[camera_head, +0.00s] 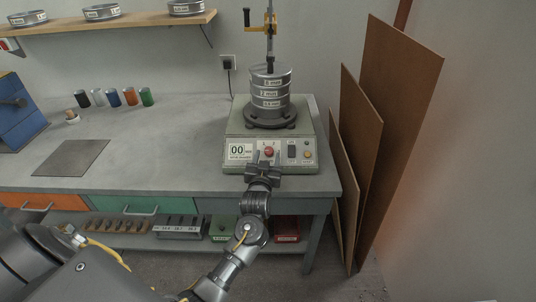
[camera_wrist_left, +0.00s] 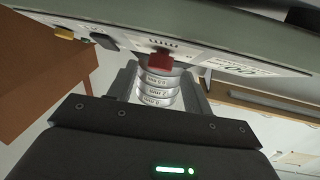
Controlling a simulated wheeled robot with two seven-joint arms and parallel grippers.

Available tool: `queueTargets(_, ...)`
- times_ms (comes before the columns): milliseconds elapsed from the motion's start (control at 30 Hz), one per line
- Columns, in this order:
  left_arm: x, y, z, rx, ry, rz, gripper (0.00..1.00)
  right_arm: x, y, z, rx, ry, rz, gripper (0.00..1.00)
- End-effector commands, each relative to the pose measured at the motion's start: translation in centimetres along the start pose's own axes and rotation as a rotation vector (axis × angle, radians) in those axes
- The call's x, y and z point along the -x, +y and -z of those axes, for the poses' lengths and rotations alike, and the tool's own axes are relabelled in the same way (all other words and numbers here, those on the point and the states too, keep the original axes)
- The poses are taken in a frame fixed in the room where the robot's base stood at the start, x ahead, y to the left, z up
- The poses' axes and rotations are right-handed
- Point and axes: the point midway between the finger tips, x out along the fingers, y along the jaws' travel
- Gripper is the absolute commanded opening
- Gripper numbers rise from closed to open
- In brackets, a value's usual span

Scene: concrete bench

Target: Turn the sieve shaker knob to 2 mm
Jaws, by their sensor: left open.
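The sieve shaker (camera_head: 240,127) stands on the right part of the bench with a stack of sieves (camera_head: 270,92) on top. Its front panel has a red knob (camera_head: 269,151) right of a display (camera_head: 240,151) reading 00. My left gripper (camera_head: 266,161) is open just in front of the panel, at the knob. In the left wrist view, the picture is upside down; the red knob (camera_wrist_left: 161,60) shows between the two finger lines of the open gripper (camera_wrist_left: 160,78), and I see no contact. The knob's pointer setting is too small to read. My right gripper is not in view.
A black rocker switch (camera_head: 292,151) and a yellow button (camera_head: 307,155) sit right of the knob. Brown boards (camera_head: 392,110) lean against the wall at right. Several coloured jars (camera_head: 130,96) and a grey mat (camera_head: 72,158) lie left, with free bench between.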

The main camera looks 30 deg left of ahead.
Motion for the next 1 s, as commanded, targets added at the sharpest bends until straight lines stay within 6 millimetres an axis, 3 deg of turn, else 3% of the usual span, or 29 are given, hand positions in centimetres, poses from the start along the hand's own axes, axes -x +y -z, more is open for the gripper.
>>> queueTargets(200,-1.6,0.0,-0.1,0.0,-0.001,0.0,0.5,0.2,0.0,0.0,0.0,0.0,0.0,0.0)
queueTargets(500,-1.8,0.0,-0.1,0.001,-0.001,0.0,0.49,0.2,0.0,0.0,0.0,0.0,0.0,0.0)
queueTargets(833,-1.8,0.0,-0.1,0.0,-0.001,-0.001,0.06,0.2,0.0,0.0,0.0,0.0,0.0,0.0)
queueTargets(1000,-1.8,-0.1,0.0,-0.005,-0.002,-0.008,0.06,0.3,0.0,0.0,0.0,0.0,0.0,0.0)
